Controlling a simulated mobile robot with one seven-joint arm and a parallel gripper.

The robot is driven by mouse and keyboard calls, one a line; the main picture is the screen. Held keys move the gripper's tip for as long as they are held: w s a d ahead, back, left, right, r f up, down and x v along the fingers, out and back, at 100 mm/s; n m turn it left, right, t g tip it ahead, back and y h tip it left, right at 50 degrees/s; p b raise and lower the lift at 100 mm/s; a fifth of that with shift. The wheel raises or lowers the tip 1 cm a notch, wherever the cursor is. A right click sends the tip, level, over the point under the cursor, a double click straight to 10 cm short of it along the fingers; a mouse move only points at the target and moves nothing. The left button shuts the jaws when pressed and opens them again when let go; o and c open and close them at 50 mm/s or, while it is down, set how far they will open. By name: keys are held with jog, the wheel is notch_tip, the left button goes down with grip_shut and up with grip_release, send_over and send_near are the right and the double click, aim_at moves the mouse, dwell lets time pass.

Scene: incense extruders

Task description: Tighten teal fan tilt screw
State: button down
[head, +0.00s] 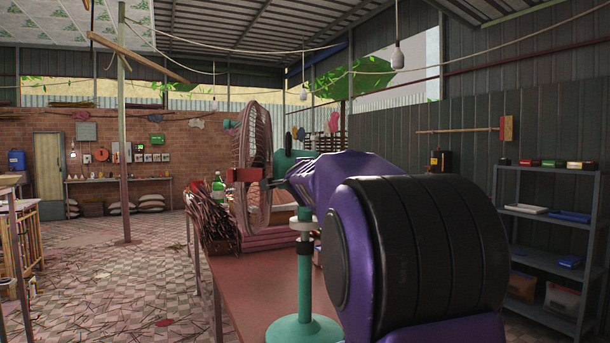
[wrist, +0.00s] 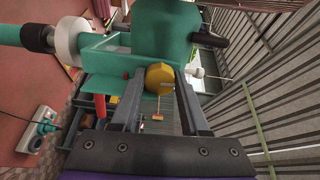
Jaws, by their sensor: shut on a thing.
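The teal fan stands on the reddish table (head: 244,285) with a round teal base (head: 303,331), a teal pole and a pinkish-brown cage (head: 254,165). In the wrist view its teal motor housing (wrist: 163,35) and teal bracket (wrist: 100,58) fill the top. The yellow tilt screw knob (wrist: 160,76) is at the bracket's side. My gripper (wrist: 160,82) is shut on this knob, with one finger on each side. In the head view my purple and black arm hides part of the fan, and the knob cannot be seen.
A bundle of dark reddish sticks (head: 213,215) and a green bottle (head: 218,186) are by the cage. A white socket block with a teal plug (wrist: 36,143) lies at left in the wrist view. A grey shelf (head: 552,255) stands at right. The tiled floor at left is mostly open.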

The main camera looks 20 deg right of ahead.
dwell(0.4)
jog(key=shift+c, duration=2)
grip_release()
jog(key=shift+s, duration=0.1)
